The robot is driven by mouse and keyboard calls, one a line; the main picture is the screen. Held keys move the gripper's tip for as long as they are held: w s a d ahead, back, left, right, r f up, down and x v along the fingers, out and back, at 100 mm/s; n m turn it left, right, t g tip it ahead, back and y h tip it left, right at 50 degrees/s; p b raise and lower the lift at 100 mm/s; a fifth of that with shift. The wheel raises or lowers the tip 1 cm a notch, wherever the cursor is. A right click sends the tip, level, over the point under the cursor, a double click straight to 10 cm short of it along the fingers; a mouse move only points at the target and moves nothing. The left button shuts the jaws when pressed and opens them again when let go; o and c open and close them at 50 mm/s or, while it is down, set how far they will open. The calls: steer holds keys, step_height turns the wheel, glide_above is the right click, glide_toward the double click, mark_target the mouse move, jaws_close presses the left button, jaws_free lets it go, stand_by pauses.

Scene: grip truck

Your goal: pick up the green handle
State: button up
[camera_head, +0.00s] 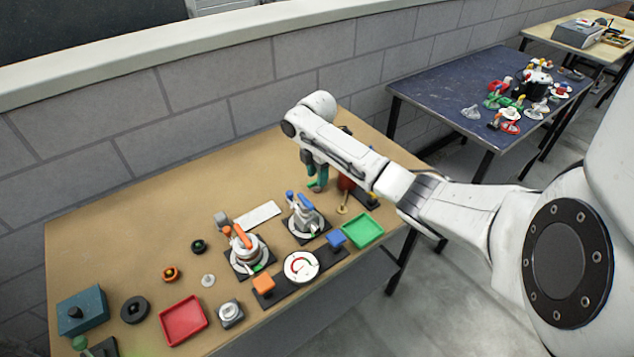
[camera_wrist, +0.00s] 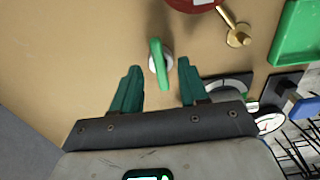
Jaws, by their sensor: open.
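The green handle (camera_wrist: 157,62) stands up from a small white round base (camera_wrist: 166,60) on the tan tabletop in the wrist view. My gripper (camera_wrist: 160,68) is open, with one teal finger on each side of the handle and a visible gap on both sides. In the head view my gripper (camera_head: 317,182) hangs over the far right part of the table, and the handle cannot be told apart from the fingers there.
A red round object (camera_head: 346,182) and a brass piece (camera_wrist: 238,35) are close by to the right. A green tray (camera_head: 363,229) and a blue-handled device (camera_head: 305,216) stand nearer the front. The tabletop left of the handle is clear in the wrist view.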

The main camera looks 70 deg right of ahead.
steer(key=shift+f, duration=0.65)
steer(key=shift+c, duration=0.4)
jaws_close()
